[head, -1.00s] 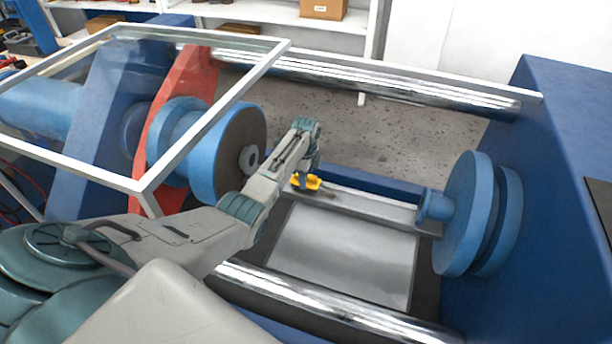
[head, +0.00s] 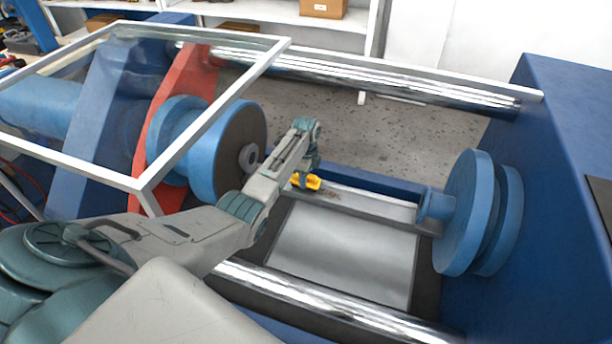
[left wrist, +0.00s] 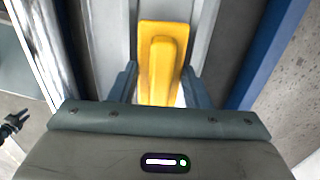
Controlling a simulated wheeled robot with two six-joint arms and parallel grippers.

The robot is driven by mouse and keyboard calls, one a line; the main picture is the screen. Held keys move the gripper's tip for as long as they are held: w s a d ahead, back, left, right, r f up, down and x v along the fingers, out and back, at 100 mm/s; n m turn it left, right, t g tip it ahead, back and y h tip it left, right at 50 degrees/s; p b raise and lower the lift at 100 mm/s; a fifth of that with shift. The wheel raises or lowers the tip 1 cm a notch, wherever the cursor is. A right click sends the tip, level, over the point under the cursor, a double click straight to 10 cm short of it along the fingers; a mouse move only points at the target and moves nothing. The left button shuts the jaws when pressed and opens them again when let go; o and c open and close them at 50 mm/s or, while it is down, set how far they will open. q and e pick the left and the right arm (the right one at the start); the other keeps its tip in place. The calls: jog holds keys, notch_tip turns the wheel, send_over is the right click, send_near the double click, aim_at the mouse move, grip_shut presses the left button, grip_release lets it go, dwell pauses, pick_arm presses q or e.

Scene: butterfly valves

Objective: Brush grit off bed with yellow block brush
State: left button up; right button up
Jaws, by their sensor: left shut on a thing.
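The yellow block brush (head: 307,181) is held low at the far rail of the bed, and it fills the top middle of the left wrist view (left wrist: 162,58). My left gripper (head: 308,170) is shut on it, with a finger on each side in the left wrist view (left wrist: 158,88). The grey metal bed rail (head: 385,208) runs right from the brush. A small brownish patch, which looks like grit (head: 331,193), lies on the rail just right of the brush. I cannot tell whether the bristles touch the rail. My right gripper is not seen.
A blue round flange (head: 465,213) stands at the rail's right end, and another blue disc (head: 238,150) stands left of my arm. A clear guard with a white frame (head: 215,115) hangs at upper left. Shiny bars (head: 330,300) run in front and behind. A smooth grey plate (head: 345,255) lies between.

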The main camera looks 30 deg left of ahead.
pick_arm(q)
jog(key=shift+f, duration=0.35)
jog(key=shift+f+b, duration=0.2)
jog(key=shift+b, duration=0.1)
jog(key=shift+d, duration=0.15)
